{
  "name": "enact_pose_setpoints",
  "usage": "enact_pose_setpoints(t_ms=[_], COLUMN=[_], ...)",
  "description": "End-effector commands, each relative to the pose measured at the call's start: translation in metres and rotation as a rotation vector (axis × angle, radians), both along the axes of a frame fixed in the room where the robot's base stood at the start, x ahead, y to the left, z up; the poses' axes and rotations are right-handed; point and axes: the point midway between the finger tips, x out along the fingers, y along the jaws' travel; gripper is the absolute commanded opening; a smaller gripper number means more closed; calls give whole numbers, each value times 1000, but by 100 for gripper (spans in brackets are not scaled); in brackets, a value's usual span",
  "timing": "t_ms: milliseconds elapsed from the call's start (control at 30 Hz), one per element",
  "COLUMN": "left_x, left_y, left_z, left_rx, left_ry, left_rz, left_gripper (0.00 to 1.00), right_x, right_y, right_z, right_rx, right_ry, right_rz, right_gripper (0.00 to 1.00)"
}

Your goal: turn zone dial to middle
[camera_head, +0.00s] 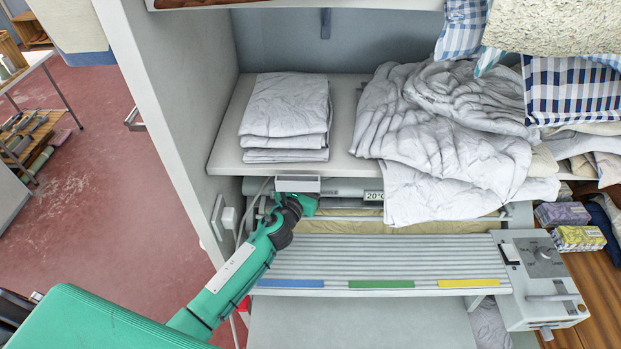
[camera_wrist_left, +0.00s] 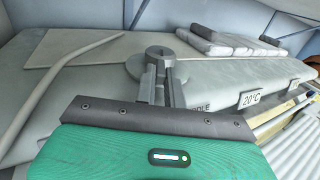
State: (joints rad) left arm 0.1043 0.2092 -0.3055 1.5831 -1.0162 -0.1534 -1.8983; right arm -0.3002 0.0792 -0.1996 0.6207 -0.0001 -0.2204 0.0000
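The zone dial (camera_wrist_left: 158,51) is a grey round knob on a round base, on the ironer's long grey upper housing. Lettering ending in "DDLE" (camera_wrist_left: 201,107) shows beside it, partly hidden by my gripper. The two fingers of my left gripper (camera_wrist_left: 160,76) are close together at the dial and appear shut on it. Their exact contact is hard to see. In the head view my left gripper (camera_head: 302,203) is at the left end of the housing, under the shelf, and the dial is not clearly visible there. My right gripper is in neither view.
A shelf (camera_head: 224,150) with a folded white stack (camera_head: 287,112) and loose white linen (camera_head: 440,125) overhangs the housing. A "20°C" display (camera_head: 373,196) is right of my gripper. The slatted table (camera_head: 385,257) lies in front. A control box (camera_head: 540,275) stands right; a side wall (camera_head: 185,90) stands left.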

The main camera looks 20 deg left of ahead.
Motion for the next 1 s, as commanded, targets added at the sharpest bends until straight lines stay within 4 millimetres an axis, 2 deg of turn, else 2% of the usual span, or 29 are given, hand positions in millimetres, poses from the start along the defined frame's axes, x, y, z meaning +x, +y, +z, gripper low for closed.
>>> enact_pose_setpoints(t_ms=[367,1000], left_x=[-1,3], left_y=[-4,-34], left_z=[-1,-2], left_rx=[-2,-3], left_ry=[-2,-1], left_rz=[49,488], left_gripper=[0,0], right_x=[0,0], right_y=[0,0], right_z=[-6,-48], right_rx=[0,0], right_ry=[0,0], right_rz=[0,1], right_gripper=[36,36])
